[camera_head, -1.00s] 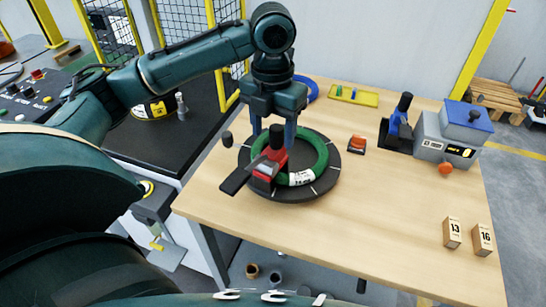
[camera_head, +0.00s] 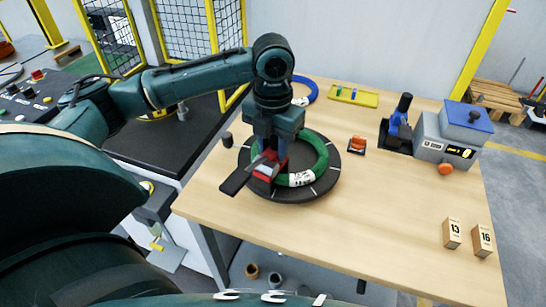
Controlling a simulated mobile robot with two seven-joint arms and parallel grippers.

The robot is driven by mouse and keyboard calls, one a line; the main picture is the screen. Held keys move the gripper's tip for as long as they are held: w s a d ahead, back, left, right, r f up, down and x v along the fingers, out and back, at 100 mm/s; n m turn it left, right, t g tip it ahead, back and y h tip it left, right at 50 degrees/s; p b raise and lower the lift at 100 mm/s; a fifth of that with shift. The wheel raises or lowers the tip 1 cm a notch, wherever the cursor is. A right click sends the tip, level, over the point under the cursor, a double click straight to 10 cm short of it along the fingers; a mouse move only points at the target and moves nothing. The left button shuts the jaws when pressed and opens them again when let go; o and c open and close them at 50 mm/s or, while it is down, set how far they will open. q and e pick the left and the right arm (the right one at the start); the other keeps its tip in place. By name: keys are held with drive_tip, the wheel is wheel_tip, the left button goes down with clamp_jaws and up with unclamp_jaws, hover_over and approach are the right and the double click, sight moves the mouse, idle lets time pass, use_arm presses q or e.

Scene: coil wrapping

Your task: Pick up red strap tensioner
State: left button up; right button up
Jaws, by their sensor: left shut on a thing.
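The red strap tensioner (camera_head: 265,169) has a red body and a long dark handle that points to the lower left. It lies at the left part of the green coil (camera_head: 317,152), over the dark round turntable (camera_head: 325,186) on the table. My left gripper (camera_head: 268,153) comes down from above and is shut on the tensioner, hiding its upper part. I cannot tell whether the tensioner still touches the coil or turntable. My right gripper is not in view.
The wooden table (camera_head: 400,200) is clear at front centre. An orange object (camera_head: 357,144), a blue tool (camera_head: 398,128), a grey machine (camera_head: 447,133) and a yellow tray (camera_head: 353,95) stand behind and right. Blocks marked 13 (camera_head: 453,233) and 16 (camera_head: 482,240) are at the right front.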

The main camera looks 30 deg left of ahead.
use_arm(q)
clamp_jaws()
drive_tip(key=shift+r, duration=0.15)
